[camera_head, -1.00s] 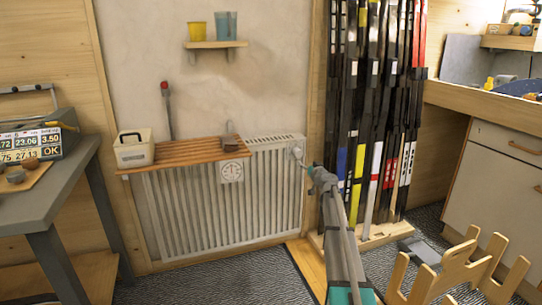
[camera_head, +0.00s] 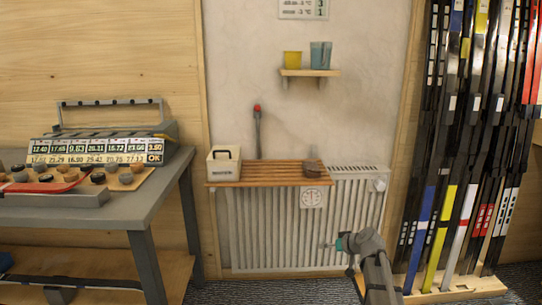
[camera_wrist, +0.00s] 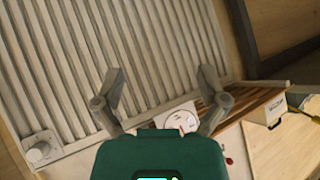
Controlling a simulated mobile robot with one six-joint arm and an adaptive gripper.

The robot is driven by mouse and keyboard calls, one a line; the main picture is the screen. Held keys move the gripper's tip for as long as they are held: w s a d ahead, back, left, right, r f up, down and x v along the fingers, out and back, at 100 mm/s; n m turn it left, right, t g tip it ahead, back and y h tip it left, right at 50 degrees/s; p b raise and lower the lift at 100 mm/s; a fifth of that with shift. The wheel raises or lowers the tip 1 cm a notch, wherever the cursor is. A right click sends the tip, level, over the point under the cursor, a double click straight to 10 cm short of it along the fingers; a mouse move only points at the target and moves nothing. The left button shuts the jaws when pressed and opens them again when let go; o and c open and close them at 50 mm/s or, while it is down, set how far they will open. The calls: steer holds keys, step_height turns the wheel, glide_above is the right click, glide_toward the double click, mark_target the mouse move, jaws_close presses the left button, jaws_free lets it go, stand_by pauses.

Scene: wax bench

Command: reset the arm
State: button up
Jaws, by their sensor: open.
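My arm reaches up from the bottom right of the head view, with my gripper (camera_head: 330,244) small in front of the white radiator (camera_head: 260,232). In the wrist view my gripper (camera_wrist: 162,74) has its two grey fingers spread wide, with nothing between them but the radiator (camera_wrist: 120,50) behind. The round dial on a white plate (camera_wrist: 180,122) shows just beyond the gripper's body. I see no object held.
A slatted wooden shelf (camera_head: 270,174) above the radiator bears a white box (camera_head: 223,164). A grey bench (camera_head: 150,207) with a timing display (camera_head: 97,150) stands left. Skis (camera_head: 440,220) stand in a wooden rack at right. Dark patterned floor shows below.

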steer(key=s+a+f+m+g+h+p, duration=0.1)
steer(key=s+a+f+g+h+p, duration=0.2)
steer(key=s, duration=1.1)
steer(key=s+a+m+g+h+p, duration=0.1)
steer(key=s+m+g+h, duration=0.15)
steer(key=s+g, duration=0.7)
steer(key=s+r+t+p, duration=0.2)
steer(key=r+p, duration=1.6)
steer(key=s+r+t+p, duration=0.1)
steer(key=r+t+p, duration=0.1)
steer(key=r+p, duration=1.6)
steer(key=shift+s+r+n+h+p, duration=0.35)
